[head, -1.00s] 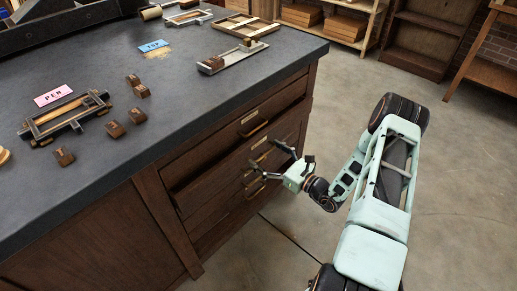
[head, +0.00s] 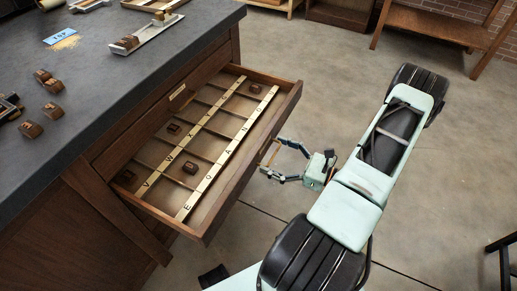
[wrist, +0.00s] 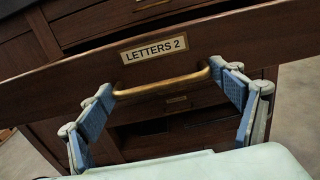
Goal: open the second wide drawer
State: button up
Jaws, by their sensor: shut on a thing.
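The second wide drawer (head: 228,200) stands far out of the dark wooden cabinet in the head view. Its inside shows compartments, lettered brass strips and several small dark blocks. In the wrist view its front (wrist: 215,45) bears a label (wrist: 153,49) reading "LETTERS 2". A brass bar handle (wrist: 160,86) sits below the label. My gripper (wrist: 168,88) has a blue-padded finger at each end of the handle, and it is shut on the handle. In the head view my gripper (head: 278,160) is at the drawer's outer front.
A closed drawer (head: 165,105) is above the open one, under the dark worktop (head: 130,75). Small wooden blocks (head: 45,100) and a blue "TOP" card (head: 61,37) lie on the worktop. A dark stool or bench (head: 503,255) stands at lower right. Floor (head: 420,170) is clear on the right.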

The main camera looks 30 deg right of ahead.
jog(key=v, duration=0.7)
jog(key=shift+d+b, duration=0.25)
jog(key=shift+b, duration=0.1)
jog(key=shift+s, duration=0.1)
jog(key=o, duration=1.4)
jog(key=v, duration=1.2)
